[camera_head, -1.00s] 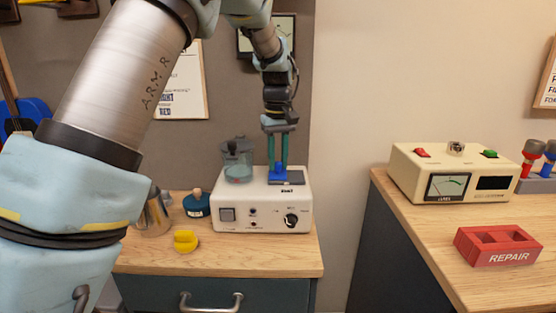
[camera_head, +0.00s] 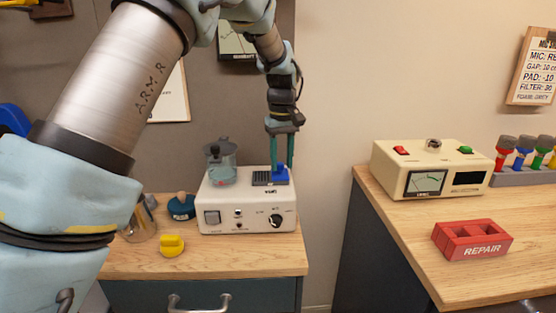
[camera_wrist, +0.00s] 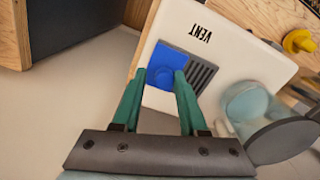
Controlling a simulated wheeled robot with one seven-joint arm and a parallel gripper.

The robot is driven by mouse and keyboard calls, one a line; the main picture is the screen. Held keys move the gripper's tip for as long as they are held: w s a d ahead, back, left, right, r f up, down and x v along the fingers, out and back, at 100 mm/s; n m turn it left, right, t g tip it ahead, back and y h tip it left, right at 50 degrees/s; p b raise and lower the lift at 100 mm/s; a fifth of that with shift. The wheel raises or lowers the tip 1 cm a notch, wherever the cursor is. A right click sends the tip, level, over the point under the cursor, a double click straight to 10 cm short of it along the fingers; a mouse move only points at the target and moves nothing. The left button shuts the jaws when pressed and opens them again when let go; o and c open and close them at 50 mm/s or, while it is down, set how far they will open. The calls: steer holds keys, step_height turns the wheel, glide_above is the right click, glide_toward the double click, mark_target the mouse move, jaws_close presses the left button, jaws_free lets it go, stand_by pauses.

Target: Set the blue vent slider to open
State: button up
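The blue vent slider (camera_head: 281,174) sits at the right end of its dark slotted plate (camera_head: 262,178) on top of the white box (camera_head: 240,218). Slats show uncovered to its left. My gripper (camera_head: 282,164) points down over the slider.
A clear lidded jar (camera_head: 220,163) stands on the box, left of the vent. A yellow knob-like piece (camera_head: 172,246), a teal container (camera_head: 181,206) and a metal jug lie on the left. A cream meter unit (camera_head: 430,168) and a red REPAIR tray (camera_head: 472,240) are on the right bench.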

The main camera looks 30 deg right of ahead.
mark_target(282, 163)
steer(key=shift+o, duration=1.4)
step_height(282, 163, up, 11)
steer(key=b, duration=0.1)
steer(key=shift+b, duration=0.4)
steer(key=shift+s+f, duration=0.1)
steer(key=shift+s, duration=0.05)
